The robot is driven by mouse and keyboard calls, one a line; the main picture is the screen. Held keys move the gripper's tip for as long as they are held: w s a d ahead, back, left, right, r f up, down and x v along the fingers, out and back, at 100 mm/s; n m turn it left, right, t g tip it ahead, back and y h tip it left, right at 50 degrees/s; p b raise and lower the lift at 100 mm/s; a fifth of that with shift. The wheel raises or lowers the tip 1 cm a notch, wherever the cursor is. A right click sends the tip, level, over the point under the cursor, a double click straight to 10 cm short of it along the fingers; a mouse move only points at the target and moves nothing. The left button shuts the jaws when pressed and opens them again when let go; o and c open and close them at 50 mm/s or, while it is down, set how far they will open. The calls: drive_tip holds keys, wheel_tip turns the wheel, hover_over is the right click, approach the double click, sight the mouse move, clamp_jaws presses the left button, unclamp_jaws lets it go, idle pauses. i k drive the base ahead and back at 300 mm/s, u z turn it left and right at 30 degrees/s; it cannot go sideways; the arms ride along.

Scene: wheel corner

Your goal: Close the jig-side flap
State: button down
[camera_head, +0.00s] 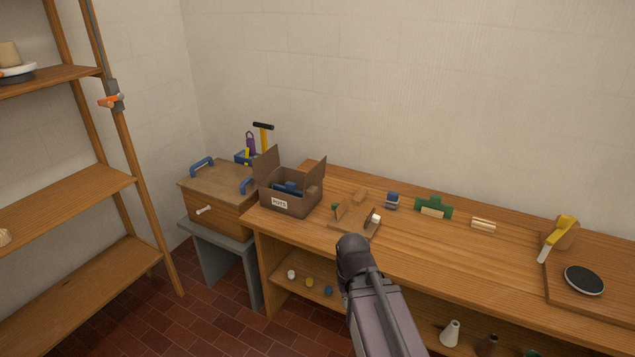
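An open brown cardboard box (285,203) with a white label stands at the left end of the workbench. Its left flap (267,162) stands up. Its right flap (312,174), on the side toward a small wooden jig (345,222), also stands up, leaning slightly outward. Dark blue things (288,188) show inside the box. The jig sits on the bench right of the box, apart from it. My arm rises from the bottom of the picture in front of the bench, below the jig and apart from the box. My gripper's fingers do not show.
A wooden chest (215,195) with blue handles stands on a grey stool left of the box. Small blocks, a green holder (433,207) and a yellow-handled tool (558,236) lie along the bench (430,245). A wooden shelf (75,205) stands at the left.

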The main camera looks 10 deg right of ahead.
sight(315, 176)
drive_tip(key=u, duration=0.05)
drive_tip(key=i, duration=1)
drive_tip(key=z, duration=0.05)
